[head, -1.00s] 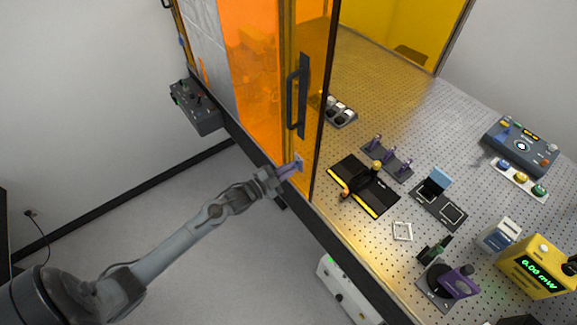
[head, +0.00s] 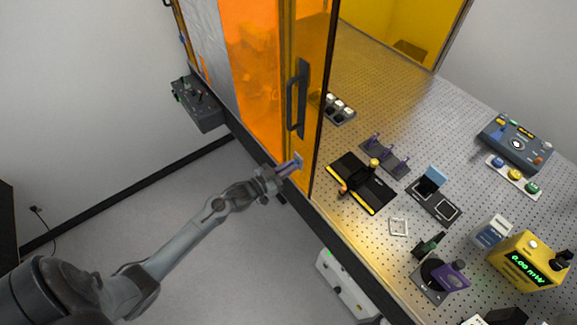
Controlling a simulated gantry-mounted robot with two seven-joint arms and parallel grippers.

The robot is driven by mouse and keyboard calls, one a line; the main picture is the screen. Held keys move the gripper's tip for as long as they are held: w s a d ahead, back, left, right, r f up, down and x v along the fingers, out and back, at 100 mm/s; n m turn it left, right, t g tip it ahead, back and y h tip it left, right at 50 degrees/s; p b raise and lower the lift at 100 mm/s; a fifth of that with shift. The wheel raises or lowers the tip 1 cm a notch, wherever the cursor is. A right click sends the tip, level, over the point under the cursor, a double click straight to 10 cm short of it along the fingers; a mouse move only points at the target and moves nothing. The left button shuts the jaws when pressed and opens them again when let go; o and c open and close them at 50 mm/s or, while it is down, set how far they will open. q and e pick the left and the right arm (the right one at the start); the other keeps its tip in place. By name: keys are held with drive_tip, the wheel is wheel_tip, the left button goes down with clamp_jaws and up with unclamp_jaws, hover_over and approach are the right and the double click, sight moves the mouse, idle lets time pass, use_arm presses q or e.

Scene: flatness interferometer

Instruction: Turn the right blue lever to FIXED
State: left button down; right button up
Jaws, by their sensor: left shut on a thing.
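My left gripper (head: 291,166) is at the front edge of the bench, beside the lower end of the orange door. It is shut on a small pale purple-grey piece (head: 298,160), too small to identify. A dark plate (head: 399,170) on the bench carries small purple-blue levers (head: 386,154), to the right of my gripper and apart from it. A blue block (head: 434,176) stands on a black plate farther right. I cannot tell which part is the right blue lever, and no FIXED marking is readable. My right gripper is not in view.
The orange door (head: 309,110) with its black handle (head: 297,95) stands just above my left gripper.

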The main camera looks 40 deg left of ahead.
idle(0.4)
use_arm(q)
drive_tip(key=c, duration=1.2)
unclamp_jaws()
drive_tip(key=shift+b+v, duration=0.9)
drive_tip(key=shift+v, duration=4.55)
